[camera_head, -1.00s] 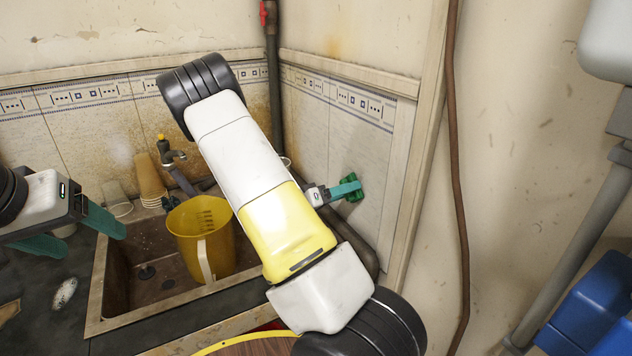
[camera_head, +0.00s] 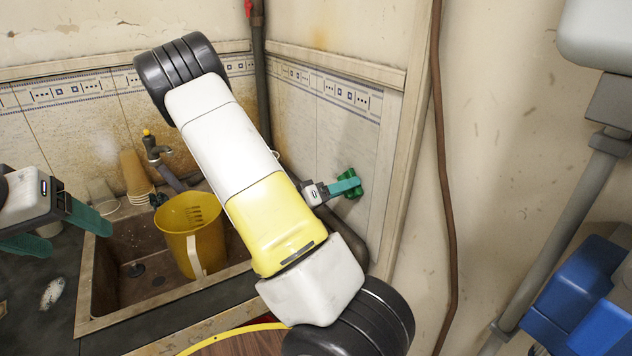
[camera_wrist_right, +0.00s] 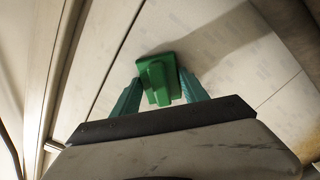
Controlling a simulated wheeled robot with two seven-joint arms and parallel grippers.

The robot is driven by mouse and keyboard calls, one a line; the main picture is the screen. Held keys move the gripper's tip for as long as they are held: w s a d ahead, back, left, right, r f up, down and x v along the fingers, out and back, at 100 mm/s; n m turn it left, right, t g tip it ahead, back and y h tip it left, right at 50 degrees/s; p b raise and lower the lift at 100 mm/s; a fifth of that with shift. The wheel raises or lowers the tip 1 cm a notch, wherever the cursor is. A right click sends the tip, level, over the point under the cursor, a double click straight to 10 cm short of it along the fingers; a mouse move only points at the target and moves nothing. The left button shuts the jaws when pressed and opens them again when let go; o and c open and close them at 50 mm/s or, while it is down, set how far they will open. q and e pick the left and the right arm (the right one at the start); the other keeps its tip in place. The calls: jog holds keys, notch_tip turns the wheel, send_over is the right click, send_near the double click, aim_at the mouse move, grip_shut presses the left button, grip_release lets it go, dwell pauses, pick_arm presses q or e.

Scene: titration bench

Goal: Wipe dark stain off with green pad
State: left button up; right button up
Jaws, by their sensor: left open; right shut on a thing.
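The green pad (camera_head: 352,183) is against the tiled side wall right of the sink, and it also shows in the right wrist view (camera_wrist_right: 158,80). My right gripper (camera_head: 346,186) is shut on the pad's raised grip, with its teal fingers (camera_wrist_right: 160,95) on either side. The pad's face appears to touch the white tiles (camera_wrist_right: 225,60). I cannot make out a dark stain near the pad; only a faint shadow band shows there. My left gripper (camera_head: 62,230) is open and empty at the left edge, above the counter left of the sink.
A yellow pitcher (camera_head: 193,228) stands in the brown sink (camera_head: 125,285). Stacked cups (camera_head: 136,175) and a tap (camera_head: 152,145) are behind it. My right arm crosses the middle of the view. A brown pipe (camera_head: 443,150) runs down the right wall, and blue plastic (camera_head: 585,290) sits lower right.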

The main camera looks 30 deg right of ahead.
aim_at(331, 157)
jog(key=shift+r, duration=0.45)
jog(key=shift+w+a, duration=0.2)
jog(key=shift+w, duration=1.7)
jog(key=shift+w+a, duration=0.15)
jog(key=shift+w, duration=1.75)
jog(key=shift+w+a, duration=0.2)
jog(key=shift+w, duration=1.7)
jog(key=shift+d+r, duration=0.1)
jog(key=shift+r, duration=0.85)
jog(key=shift+s+d, duration=0.2)
jog(key=shift+s, duration=1.7)
jog(key=shift+s+d, duration=0.15)
jog(key=shift+s, duration=1.75)
jog(key=shift+s+d, duration=0.2)
jog(key=shift+s, duration=1.7)
jog(key=a, duration=0.6)
jog(key=shift+s, duration=0.2)
